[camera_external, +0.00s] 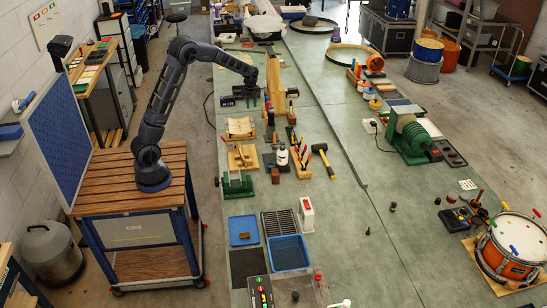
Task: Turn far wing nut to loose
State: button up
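My arm reaches from the wooden-topped cart over the left edge of the green bench. My gripper (250,87) points down at the far left of the bench, just above or beside a small dark fixture (228,101). It is too small in the picture to tell whether the fingers are open or touch anything. No wing nut can be made out for certain; any near the gripper is too small or hidden. An orange drum (511,251) with a white head stands at the lower right, with several coloured pieces around its rim, far from my gripper.
An upright wooden board (276,82) stands close to the right of my gripper. Wooden holders with tools, a mallet (324,158) and a green-based fixture (237,184) stand nearer. A blue tray (288,252) lies at the front. The bench's middle right is largely clear.

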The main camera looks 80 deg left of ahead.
aim_at(252, 121)
notch_tip(252, 121, down, 10)
jog(key=shift+f, duration=0.2)
dwell(0.3)
grip_shut()
